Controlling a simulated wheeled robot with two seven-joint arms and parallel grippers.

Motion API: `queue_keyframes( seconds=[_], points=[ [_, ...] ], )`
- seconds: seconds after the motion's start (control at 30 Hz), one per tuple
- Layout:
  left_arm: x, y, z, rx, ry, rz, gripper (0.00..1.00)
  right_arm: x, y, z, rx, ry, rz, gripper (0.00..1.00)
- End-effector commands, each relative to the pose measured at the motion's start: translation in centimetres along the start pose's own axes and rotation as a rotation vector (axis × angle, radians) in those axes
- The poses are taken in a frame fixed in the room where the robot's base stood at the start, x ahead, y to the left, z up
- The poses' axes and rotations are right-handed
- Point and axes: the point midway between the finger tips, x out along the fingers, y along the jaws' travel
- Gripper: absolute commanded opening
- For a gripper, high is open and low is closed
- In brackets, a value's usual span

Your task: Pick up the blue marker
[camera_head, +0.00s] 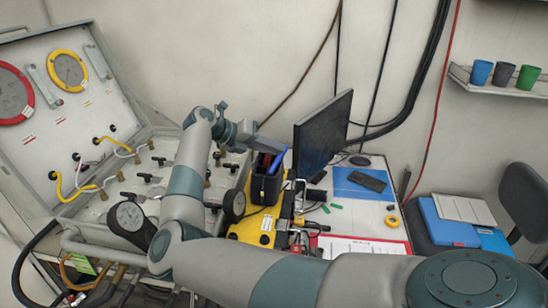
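The blue marker (278,160) stands tilted in a black pen holder (265,186), its upper end leaning to the right. Something red shows beside it in the holder. My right gripper (270,143) is just above the holder, its fingers pointing right, close to the marker's upper end. I cannot tell whether it touches the marker, or whether its fingers are open or shut. My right arm crosses the front of the view from the lower right. My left gripper is not in view.
A black monitor (322,134) stands just right of the holder. A yellow device (256,229) is below the holder. The open air panel case (62,100) with gauges and valves fills the left. A blue mat (352,181) and yellow tape roll (392,221) lie on the desk.

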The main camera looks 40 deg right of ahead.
Motion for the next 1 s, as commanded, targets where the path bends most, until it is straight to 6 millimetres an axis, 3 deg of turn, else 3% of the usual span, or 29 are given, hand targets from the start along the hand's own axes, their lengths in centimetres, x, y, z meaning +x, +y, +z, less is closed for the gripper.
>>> queue_keyframes(
  seconds=[0.03,0.33,0.4,1.0],
  points=[
    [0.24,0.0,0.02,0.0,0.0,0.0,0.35,0.91,0.88,-1.16,-0.014,0.021,0.006,0.21],
    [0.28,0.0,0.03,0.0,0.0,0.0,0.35,0.92,0.96,-1.21,-0.016,0.021,0.006,0.21],
    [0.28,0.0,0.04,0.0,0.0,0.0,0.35,0.91,0.97,-1.22,-0.016,0.022,0.006,0.0],
    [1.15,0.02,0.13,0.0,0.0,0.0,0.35,0.52,0.6,-0.84,-0.015,0.021,0.007,0.0]
  ],
)
